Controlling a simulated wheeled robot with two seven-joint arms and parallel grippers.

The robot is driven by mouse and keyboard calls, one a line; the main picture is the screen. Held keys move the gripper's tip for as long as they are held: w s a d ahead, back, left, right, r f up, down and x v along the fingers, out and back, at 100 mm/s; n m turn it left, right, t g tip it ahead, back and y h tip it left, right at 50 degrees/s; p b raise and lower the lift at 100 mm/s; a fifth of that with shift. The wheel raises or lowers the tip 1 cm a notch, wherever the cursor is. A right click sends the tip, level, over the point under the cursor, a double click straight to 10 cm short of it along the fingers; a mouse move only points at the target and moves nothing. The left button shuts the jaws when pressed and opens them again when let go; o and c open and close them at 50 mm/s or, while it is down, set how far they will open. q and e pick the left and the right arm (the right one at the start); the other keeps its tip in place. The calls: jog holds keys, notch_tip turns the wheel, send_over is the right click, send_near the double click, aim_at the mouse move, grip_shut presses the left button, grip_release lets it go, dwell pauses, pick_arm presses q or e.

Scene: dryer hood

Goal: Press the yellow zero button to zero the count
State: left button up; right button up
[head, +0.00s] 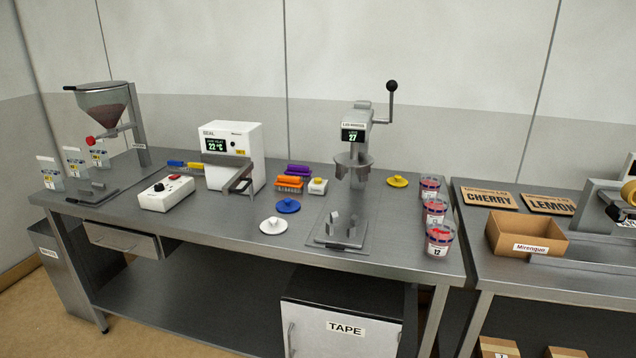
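A small white box with a yellow button (318,182) on top stands mid-bench, left of the lidding press; the small label on its front is too small to read. The press (355,165) has a green-lit count display (353,135) that reads 27, and a crank handle with a black knob. A yellow disc with a raised knob (397,181) lies right of the press, apart from the box. Neither of my grippers shows in the head view, and nothing touches the yellow button.
Orange and purple blocks (290,182) sit just left of the button box. Blue (288,205) and white (273,226) discs lie in front. The white SEAL machine (232,150) stands further left. Several filled cups (438,240) line the right end. The front bench edge is mostly clear.

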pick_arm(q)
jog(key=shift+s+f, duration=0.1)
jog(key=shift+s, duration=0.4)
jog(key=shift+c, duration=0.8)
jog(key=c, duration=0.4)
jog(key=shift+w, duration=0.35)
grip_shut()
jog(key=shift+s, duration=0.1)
